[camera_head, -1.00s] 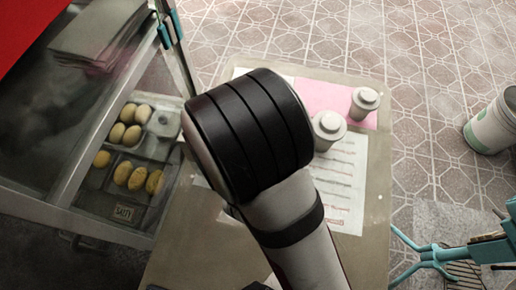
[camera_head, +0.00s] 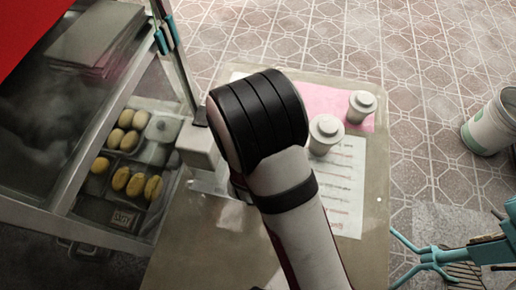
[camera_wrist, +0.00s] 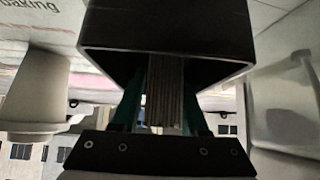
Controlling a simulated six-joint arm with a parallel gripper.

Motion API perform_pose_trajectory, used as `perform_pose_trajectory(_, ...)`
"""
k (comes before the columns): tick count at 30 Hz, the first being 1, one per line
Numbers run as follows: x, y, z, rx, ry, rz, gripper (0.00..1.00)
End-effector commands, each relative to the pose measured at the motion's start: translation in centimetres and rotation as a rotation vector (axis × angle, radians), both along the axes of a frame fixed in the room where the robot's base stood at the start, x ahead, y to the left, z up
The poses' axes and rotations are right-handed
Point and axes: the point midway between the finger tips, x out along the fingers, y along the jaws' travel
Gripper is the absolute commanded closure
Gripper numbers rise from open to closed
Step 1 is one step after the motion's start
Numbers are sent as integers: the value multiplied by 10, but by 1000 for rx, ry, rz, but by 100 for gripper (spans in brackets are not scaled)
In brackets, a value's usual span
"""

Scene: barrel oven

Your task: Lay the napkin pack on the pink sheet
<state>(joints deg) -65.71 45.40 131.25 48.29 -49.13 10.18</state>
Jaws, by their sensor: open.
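The pink sheet (camera_head: 320,98) lies at the far end of the board in the head view, partly under a white paper and partly behind my arm. In the wrist view my gripper (camera_wrist: 166,108) has its teal fingers apart, on either side of a grey layered stack (camera_wrist: 165,88) that looks like the napkin pack. The stack sits below a dark, box-like shape (camera_wrist: 165,25). I cannot tell whether the fingers touch the stack. My arm hides the gripper and this stack in the head view.
Two white lidded jars, one nearer (camera_head: 325,135) and one on the pink sheet (camera_head: 361,106), stand right of my arm. A printed sheet (camera_head: 340,190) lies nearby. A glass-sided cabinet (camera_head: 60,205) with yellow, rounded items is at left. A white bucket (camera_head: 492,125) stands far right.

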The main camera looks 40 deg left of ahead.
Motion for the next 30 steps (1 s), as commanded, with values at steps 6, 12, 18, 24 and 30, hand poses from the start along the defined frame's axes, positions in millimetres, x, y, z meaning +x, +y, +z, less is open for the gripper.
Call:
perform_pose_trajectory(6,0,0,0,1,-1,0,67)
perform_pose_trajectory(12,0,0,0,0,-1,1,100)
perform_pose_trajectory(18,0,0,1,0,-1,1,100)
perform_pose_trajectory(24,0,0,5,1,-2,0,100)
perform_pose_trajectory(30,1,1,42,7,-4,-1,100)
